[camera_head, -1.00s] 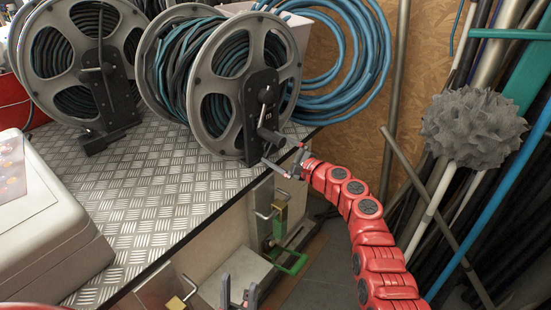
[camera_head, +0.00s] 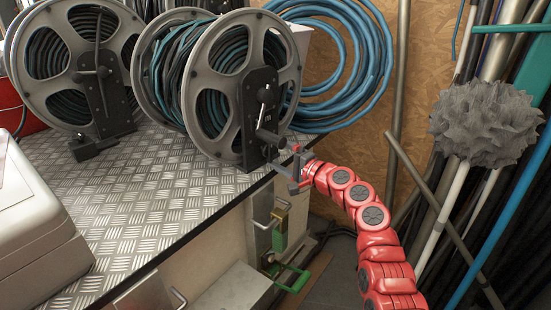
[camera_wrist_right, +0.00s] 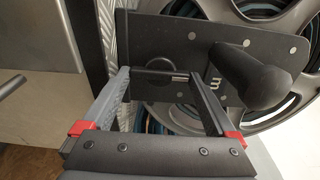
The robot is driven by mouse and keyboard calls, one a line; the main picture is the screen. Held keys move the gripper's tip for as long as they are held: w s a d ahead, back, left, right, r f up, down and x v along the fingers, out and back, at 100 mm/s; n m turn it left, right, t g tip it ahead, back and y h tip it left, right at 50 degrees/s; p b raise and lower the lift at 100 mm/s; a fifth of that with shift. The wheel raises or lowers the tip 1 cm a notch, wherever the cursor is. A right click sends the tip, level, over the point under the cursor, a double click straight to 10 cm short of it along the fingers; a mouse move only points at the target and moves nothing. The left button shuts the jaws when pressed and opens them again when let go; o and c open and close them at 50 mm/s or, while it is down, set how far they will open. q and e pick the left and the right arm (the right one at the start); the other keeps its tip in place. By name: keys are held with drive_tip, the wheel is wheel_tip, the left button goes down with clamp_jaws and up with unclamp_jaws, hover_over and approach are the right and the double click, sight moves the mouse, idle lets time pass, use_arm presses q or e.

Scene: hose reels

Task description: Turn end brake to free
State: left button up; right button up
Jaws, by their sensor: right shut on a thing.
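The end hose reel (camera_head: 200,95) stands at the bench's right edge, with grey side discs and dark and teal hose. Its black end plate (camera_head: 258,100) carries a lever and a crank handle (camera_head: 270,137); the handle also shows large in the right wrist view (camera_wrist_right: 250,75). My right gripper (camera_head: 275,160) is at the plate's lower part, below the crank handle. In the right wrist view its fingers (camera_wrist_right: 165,80) are around a small dark part at the plate, apparently the brake, mostly hidden between them. My left gripper is not in view.
A second reel (camera_head: 75,65) stands to the left on the chequered metal bench top (camera_head: 150,195). Blue coiled hose (camera_head: 345,60) hangs on the back wall. Poles and a grey spiky brush head (camera_head: 485,122) stand at right. A green-handled vice (camera_head: 285,275) is below the bench edge.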

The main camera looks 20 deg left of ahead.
drive_tip(key=shift+f, duration=0.1)
idle(0.4)
drive_tip(key=o, duration=1)
drive_tip(key=shift+d, duration=0.1)
drive_tip(key=p+v, duration=0.5)
drive_tip(key=v, duration=1.2)
drive_tip(key=shift+d, duration=0.15)
